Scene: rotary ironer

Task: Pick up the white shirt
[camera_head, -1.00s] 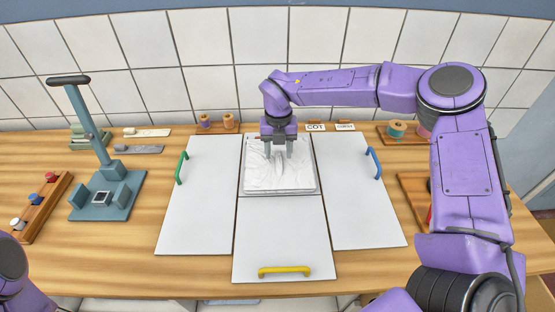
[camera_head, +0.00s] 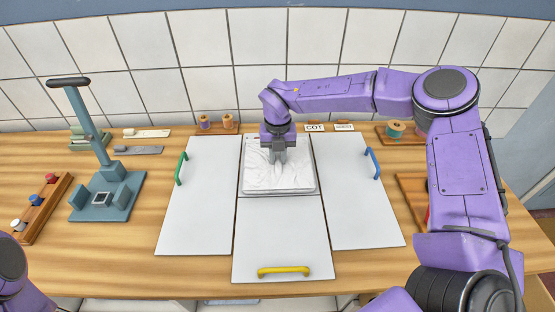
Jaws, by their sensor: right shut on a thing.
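The white shirt (camera_head: 265,178) lies flat and a little wrinkled on the back middle panel of the white folding board (camera_head: 283,232). My right gripper (camera_head: 278,158) points down over the upper middle of the shirt. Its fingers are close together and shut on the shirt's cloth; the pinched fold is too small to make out. The shirt still lies on the panel. My left gripper is out of view; only a piece of my left arm shows at the lower left corner.
The board has a green handle (camera_head: 181,168), a blue handle (camera_head: 373,163) and a yellow handle (camera_head: 284,271). A teal press-like stand (camera_head: 104,190) and a wooden rack (camera_head: 42,206) are at left. Thread spools (camera_head: 396,129) stand at back right. Small label cards (camera_head: 315,127) stand behind the board.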

